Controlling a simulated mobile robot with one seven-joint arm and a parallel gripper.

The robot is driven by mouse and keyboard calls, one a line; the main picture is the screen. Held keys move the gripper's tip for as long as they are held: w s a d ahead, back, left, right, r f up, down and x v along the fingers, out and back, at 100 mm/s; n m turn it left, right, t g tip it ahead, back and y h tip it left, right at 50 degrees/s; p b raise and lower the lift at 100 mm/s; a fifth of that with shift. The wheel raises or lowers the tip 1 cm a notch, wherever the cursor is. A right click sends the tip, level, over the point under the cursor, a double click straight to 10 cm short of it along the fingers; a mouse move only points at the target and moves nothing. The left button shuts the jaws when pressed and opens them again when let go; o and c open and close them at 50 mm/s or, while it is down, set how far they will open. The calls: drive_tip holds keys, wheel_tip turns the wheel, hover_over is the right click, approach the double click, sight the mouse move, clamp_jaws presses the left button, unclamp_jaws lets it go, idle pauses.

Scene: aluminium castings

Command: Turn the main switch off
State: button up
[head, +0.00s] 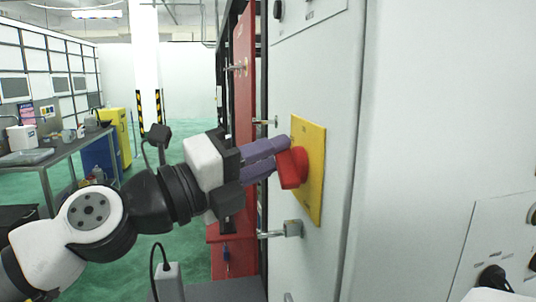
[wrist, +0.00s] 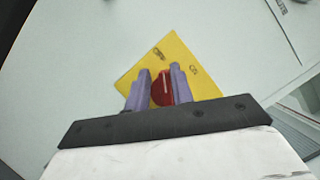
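The main switch is a red rotary handle (head: 292,168) on a yellow plate (head: 314,183), fixed to the light grey cabinet door. The handle sits tilted on the plate. My gripper (head: 279,155) reaches it from the left, its purple fingers at the handle. In the wrist view, the red handle (wrist: 162,90) lies between the two fingers (wrist: 161,84) and fills the gap, so the gripper looks shut on it. A pale line runs along the handle. Two small dark labels show on the yellow plate (wrist: 178,48); I cannot read them surely.
The grey cabinet door (head: 330,100) carries a metal latch (head: 292,229) below the plate. A red panel (head: 243,90) stands behind my gripper. Another grey panel with a black knob (head: 494,278) is at lower right. A workbench (head: 60,150) stands far left; green floor lies between.

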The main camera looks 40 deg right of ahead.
drive_tip(key=shift+o, duration=0.8)
drive_tip(key=shift+s+f, duration=0.15)
drive_tip(key=shift+s, duration=0.2)
drive_tip(key=b+v, duration=0.4)
drive_tip(key=v, duration=1)
drive_tip(key=shift+r, duration=0.2)
